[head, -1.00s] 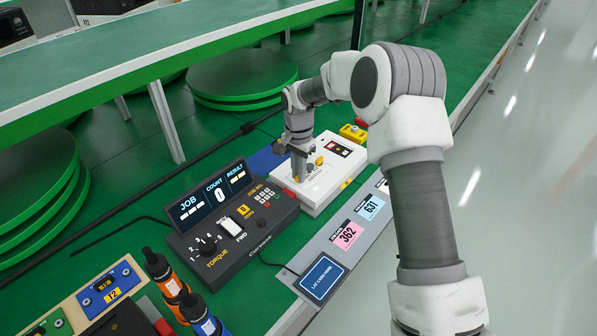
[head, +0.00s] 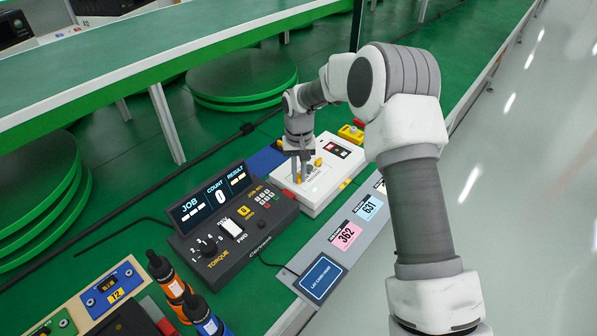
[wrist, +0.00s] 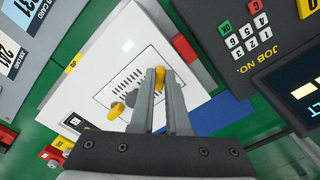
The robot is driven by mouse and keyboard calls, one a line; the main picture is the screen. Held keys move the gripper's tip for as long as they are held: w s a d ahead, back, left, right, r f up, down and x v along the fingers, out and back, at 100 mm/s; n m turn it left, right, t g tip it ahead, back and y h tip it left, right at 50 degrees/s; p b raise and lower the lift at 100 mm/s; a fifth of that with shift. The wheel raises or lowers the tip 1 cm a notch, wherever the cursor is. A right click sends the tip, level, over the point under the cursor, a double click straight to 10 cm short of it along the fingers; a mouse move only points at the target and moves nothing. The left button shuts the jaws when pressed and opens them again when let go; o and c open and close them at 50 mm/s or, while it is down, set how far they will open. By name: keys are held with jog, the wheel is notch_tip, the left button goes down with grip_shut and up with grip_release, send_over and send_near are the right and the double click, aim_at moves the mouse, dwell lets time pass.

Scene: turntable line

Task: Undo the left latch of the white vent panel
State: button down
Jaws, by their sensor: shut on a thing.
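The white vent panel (head: 318,190) is on the top of a white box beside the control console. It also shows in the wrist view (wrist: 112,72), with dark vent slots in its middle. The left latch (wrist: 160,76) is a small yellow knob at one end of the slots. My gripper (wrist: 163,80) points down at the panel with its fingers closed on this latch, partly hiding it. In the head view my gripper (head: 301,177) stands over the panel's left part. A second yellow latch (wrist: 116,110) sits at the other end of the slots, clear of the fingers.
The dark console (head: 235,225) with screens and a knob stands close left of the panel. Pink and blue cards (head: 346,235) lie on the grey strip in front. A yellow-and-red button box (head: 352,132) is behind.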

jog(key=n, duration=0.4)
jog(key=shift+n+p, duration=0.3)
jog(key=shift+p, duration=0.1)
jog(key=shift+d+n+p, duration=0.15)
jog(key=shift+n+p, duration=0.15)
jog(key=shift+n, duration=1.7)
jog(key=c, duration=0.9)
grip_release()
jog(key=shift+r+p, duration=0.9)
jog(key=shift+r, duration=7.8)
